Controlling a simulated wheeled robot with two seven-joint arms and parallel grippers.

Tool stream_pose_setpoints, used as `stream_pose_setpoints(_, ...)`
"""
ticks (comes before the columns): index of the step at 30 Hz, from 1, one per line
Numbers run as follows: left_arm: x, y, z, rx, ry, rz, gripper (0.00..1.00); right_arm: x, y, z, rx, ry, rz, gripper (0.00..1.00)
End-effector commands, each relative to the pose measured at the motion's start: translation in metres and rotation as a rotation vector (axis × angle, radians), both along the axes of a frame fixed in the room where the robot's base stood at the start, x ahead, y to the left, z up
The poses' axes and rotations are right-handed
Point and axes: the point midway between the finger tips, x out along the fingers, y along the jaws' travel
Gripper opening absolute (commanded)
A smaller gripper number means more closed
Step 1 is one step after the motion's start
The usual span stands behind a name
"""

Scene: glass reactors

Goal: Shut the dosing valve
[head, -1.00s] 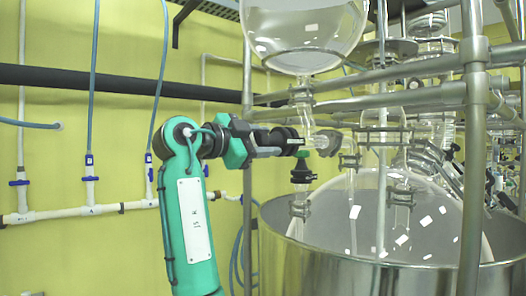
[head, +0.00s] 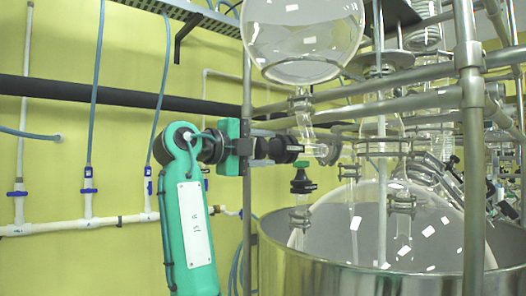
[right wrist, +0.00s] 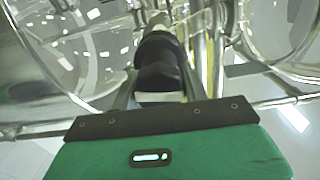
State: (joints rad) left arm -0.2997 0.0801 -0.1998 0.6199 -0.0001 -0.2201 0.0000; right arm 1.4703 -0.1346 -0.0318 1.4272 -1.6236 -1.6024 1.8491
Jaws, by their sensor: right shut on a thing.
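The dosing valve is a glass piece (head: 316,149) under the round glass flask, with a black knob (head: 290,146) pointing left. My right gripper (head: 276,148) comes in from the left, level with the valve, and is shut on the knob. In the right wrist view, the black knob (right wrist: 159,62) sits between the two fingers of my right gripper (right wrist: 158,88). The knob hides most of the valve's glass in that view. I cannot tell from the frames whether the valve is open or shut. My left gripper is not in view.
The round flask (head: 305,42) hangs above the valve. A black fitting with a green top (head: 302,179) stands just below it. Metal frame rails (head: 410,102) and an upright post (head: 469,190) are close to the right. A large steel vessel (head: 340,272) stands below.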

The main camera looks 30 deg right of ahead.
Motion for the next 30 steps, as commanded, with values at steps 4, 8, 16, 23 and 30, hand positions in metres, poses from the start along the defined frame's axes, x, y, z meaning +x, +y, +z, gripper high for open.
stream_pose_setpoints(4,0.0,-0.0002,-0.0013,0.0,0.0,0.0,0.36,0.0004,-0.0001,-0.0012,0.004,-0.031,0.0,0.22)
stream_pose_setpoints(8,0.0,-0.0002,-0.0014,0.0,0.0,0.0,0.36,0.0003,-0.0001,-0.0011,0.006,-0.045,0.0,0.22)
stream_pose_setpoints(16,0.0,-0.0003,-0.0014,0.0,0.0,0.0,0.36,0.0003,0.0,-0.0012,0.006,-0.046,0.0,0.22)
stream_pose_setpoints(23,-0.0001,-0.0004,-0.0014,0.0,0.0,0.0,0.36,0.0003,0.0001,-0.001,0.006,-0.046,0.0,0.67)
stream_pose_setpoints(30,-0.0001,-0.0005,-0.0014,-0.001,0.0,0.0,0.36,0.0001,0.0003,-0.0006,0.005,-0.046,0.0,0.67)
